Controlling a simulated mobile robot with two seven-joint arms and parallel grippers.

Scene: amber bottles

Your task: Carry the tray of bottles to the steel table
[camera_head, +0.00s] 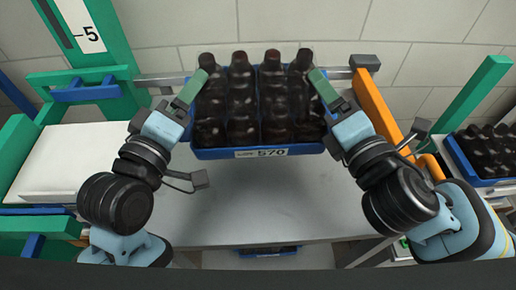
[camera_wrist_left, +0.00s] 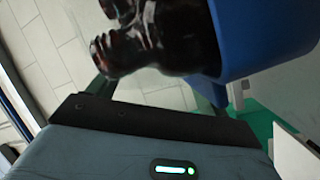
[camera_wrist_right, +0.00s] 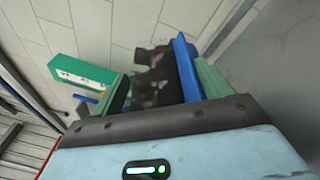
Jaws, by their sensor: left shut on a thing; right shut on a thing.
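The blue tray (camera_head: 213,153) is full of dark amber bottles (camera_head: 241,103) standing upright in rows, with a "570" label on its front. It is over the far part of the grey steel table (camera_head: 265,205); I cannot tell whether it touches the top. My left gripper (camera_head: 191,88) is shut on the tray's left side wall. My right gripper (camera_head: 323,86) is shut on its right side wall. The tray wall shows in the left wrist view (camera_wrist_left: 245,38) and between the green fingers in the right wrist view (camera_wrist_right: 187,68). The tray's underside is hidden.
Another blue tray of dark bottles (camera_head: 486,155) stands at the right, beside an orange post (camera_head: 377,105). A green rack with a white box (camera_head: 65,160) is at the left. A tiled wall (camera_head: 300,20) is behind. The table's front part is clear.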

